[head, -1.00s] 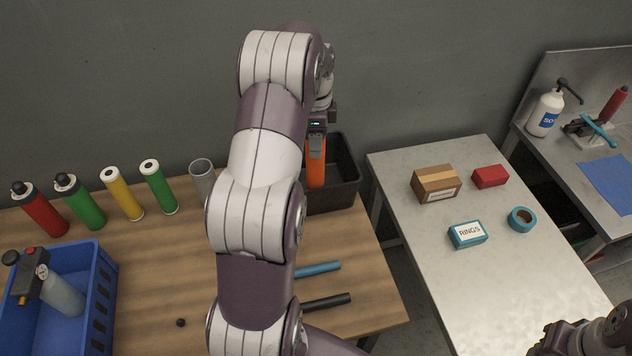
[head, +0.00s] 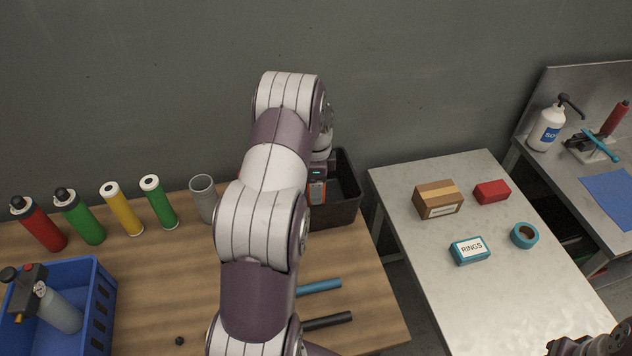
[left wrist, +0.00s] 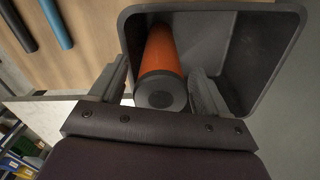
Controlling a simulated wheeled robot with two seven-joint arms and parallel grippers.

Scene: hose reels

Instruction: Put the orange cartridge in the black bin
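The black bin (head: 345,205) stands at the back right corner of the wooden table. The orange cartridge (left wrist: 168,55) stands inside the bin in the left wrist view, its grey round end towards my camera. My left gripper (left wrist: 163,75) is over the bin, with one finger on each side of the cartridge. The fingers look spread, with a gap at least on the left side. In the head view the gripper (head: 317,190) and the bin's front wall hide most of the cartridge.
A grey cup (head: 204,198), green and yellow cylinders and two capped bottles line the table's back. A blue crate (head: 100,310) stands at left. Blue (head: 318,287) and black (head: 327,321) rods lie before the bin. A metal table (head: 430,270) stands at right.

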